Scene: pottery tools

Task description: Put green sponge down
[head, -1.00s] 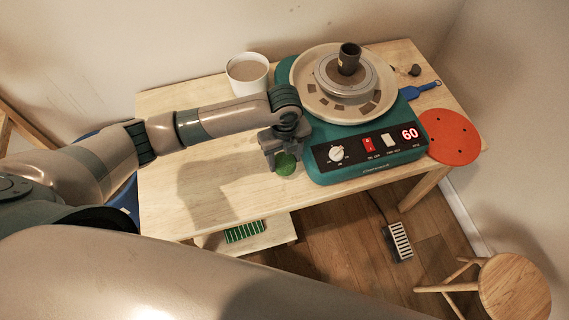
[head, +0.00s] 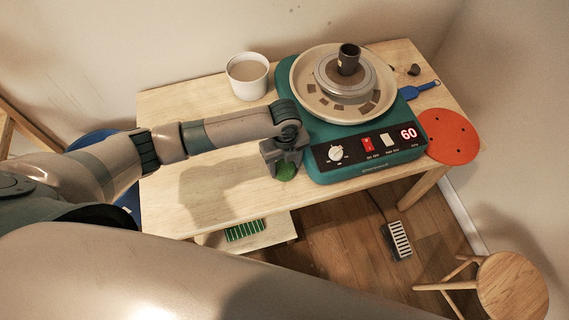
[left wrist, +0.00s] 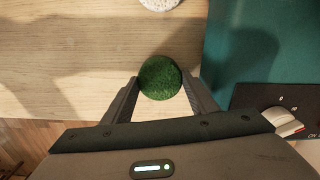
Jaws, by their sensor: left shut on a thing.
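The green sponge (head: 286,172) is round and sits between the fingers of my left gripper (head: 283,168), which is shut on it. In the left wrist view the sponge (left wrist: 160,78) shows between the two fingertips (left wrist: 160,88), over the wooden table. The gripper is just left of the teal pottery wheel (head: 322,168), near the front edge of the wooden table (head: 200,205). I cannot tell whether the sponge touches the table. My right gripper is not in view.
A white bucket (head: 248,90) stands at the back of the table. A red-orange disc (head: 449,136) and a blue tool (head: 418,90) lie right of the wheel. The left part of the tabletop is clear. A round stool (head: 512,288) and a pedal (head: 397,240) are on the floor.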

